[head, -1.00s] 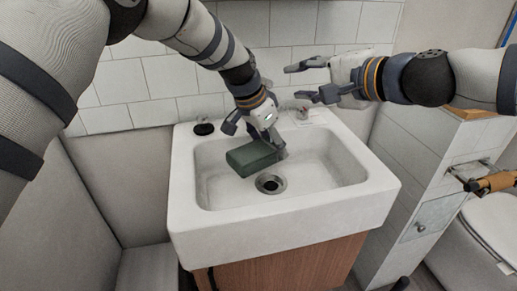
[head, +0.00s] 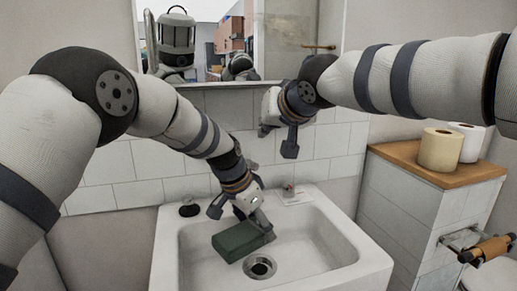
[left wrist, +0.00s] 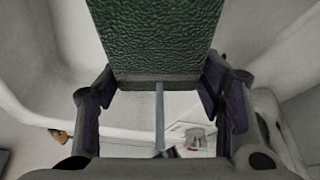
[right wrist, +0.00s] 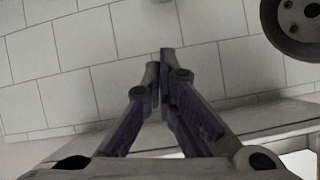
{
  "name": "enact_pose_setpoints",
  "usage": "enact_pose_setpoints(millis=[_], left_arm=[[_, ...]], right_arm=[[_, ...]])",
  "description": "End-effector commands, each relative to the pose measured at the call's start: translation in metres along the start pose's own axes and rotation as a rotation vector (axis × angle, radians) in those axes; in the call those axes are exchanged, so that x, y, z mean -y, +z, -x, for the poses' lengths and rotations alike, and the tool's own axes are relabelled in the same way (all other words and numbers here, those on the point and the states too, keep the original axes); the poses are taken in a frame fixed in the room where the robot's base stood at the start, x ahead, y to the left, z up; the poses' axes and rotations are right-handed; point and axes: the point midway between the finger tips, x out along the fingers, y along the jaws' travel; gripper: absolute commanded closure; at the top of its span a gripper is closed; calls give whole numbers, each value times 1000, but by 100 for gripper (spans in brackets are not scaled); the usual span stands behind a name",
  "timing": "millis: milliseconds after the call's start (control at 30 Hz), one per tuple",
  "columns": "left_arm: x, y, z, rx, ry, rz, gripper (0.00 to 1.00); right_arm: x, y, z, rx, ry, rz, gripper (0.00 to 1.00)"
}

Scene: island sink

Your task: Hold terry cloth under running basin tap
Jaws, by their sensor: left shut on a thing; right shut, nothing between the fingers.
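The terry cloth (head: 238,242) is a dark green, block-like piece inside the white basin (head: 330,275), left of and behind the drain. My left gripper (head: 246,219) is shut on it from above; the left wrist view shows the green cloth (left wrist: 155,40) between its fingers. The basin tap's small fitting (head: 288,190) shows at the rear rim, and a fitting with a red mark (left wrist: 195,138) shows in the left wrist view. The spout is largely hidden by my left gripper. I cannot tell whether water runs. My right gripper (right wrist: 160,68) is shut and empty, raised before the wall tiles.
The drain (head: 260,267) lies in front of the cloth. A black round item (head: 189,209) sits on the rear left rim. A mirror (head: 240,40) hangs above. Paper rolls (head: 440,150) stand on a wooden ledge (head: 400,155) at right. The basin's right side is free.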

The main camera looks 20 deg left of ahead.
Motion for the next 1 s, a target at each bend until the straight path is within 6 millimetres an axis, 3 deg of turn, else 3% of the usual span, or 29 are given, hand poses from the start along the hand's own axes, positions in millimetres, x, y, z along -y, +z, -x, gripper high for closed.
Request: enact_pose_setpoints(millis=[100,400,1000], left_arm=[[0,0,0,0,0,0,66],[0,0,0,-1,0,0,66],[0,0,0,-1,0,0,66]], right_arm=[[1,2,-21,2,-3,-5,100],[2,-1,-43,-2,-4,0,100],[0,38,-55,-1,-1,1,100]])
